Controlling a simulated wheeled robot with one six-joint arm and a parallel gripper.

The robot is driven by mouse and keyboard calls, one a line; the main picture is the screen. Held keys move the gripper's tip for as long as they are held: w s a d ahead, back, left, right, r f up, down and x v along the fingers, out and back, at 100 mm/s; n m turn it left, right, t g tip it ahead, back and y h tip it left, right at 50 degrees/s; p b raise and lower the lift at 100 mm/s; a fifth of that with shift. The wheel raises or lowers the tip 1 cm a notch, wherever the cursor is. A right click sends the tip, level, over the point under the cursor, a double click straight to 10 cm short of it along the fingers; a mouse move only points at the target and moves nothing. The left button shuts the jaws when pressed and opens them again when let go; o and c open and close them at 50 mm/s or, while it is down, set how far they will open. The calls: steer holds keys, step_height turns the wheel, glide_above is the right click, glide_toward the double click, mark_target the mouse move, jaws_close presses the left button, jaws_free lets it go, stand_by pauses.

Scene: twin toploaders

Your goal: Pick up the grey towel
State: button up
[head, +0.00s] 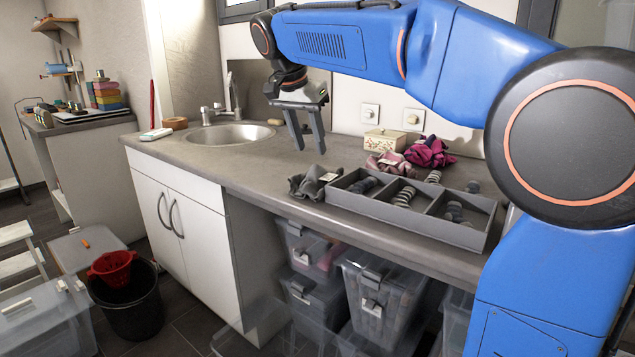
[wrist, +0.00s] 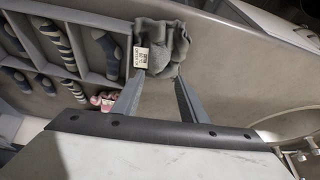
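The grey towel (head: 309,183) lies crumpled on the countertop, against the left end of the sock tray. It carries a small white label. In the wrist view the towel (wrist: 170,42) sits just beyond the fingertips, with the label on its left side. My gripper (head: 310,147) hangs above the counter, fingers pointing down, over and slightly behind the towel. In the wrist view my gripper (wrist: 160,75) has its two fingers apart with nothing between them.
A sink (head: 230,134) is to the left. Clear bins (head: 380,290) stand under the counter. Bare counter lies left of the towel.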

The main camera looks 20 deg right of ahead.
mark_target(317, 163)
steer(key=shift+s+d+x, duration=0.1)
steer(key=shift+s+x, duration=0.05)
steer(key=shift+x, duration=1.2)
steer(key=shift+s+d+x, duration=0.1)
steer(key=shift+s+x, duration=0.05)
steer(key=shift+x, duration=1.2)
jaws_close()
